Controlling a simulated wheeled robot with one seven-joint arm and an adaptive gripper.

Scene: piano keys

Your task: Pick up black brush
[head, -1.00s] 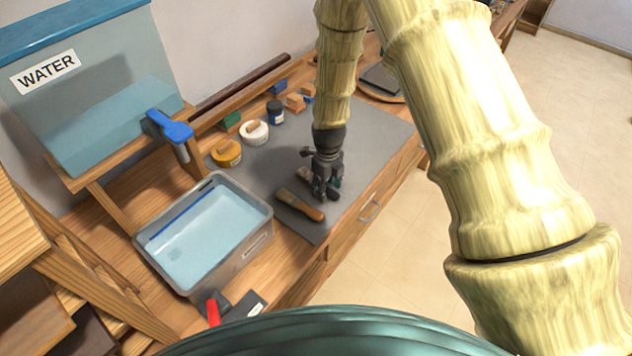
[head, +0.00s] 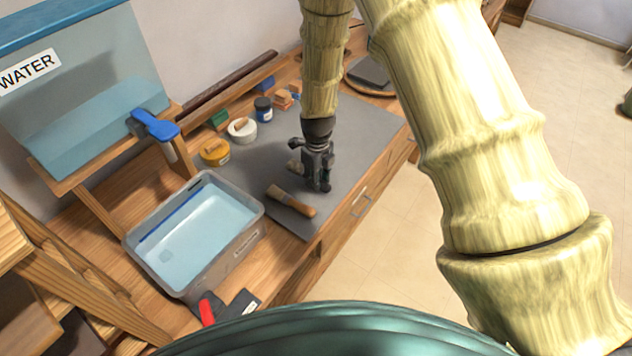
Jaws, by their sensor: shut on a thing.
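My gripper (head: 321,186) points down over the grey mat (head: 365,125) on the bench. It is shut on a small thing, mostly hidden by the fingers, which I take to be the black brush. A tan piece (head: 294,167) shows at the gripper's left side and seems to be part of it. I cannot tell how far it is above the mat. Another brush with a brown handle (head: 300,207) lies on the mat, in front and left of the gripper, apart from it.
A grey tub of water (head: 248,246) stands left of the mat. A yellow jar (head: 214,152), a white jar (head: 242,130), a dark blue jar (head: 263,109) and small blocks (head: 282,99) line the mat's back. A water tank (head: 85,100) with a blue tap (head: 155,126) is at left.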

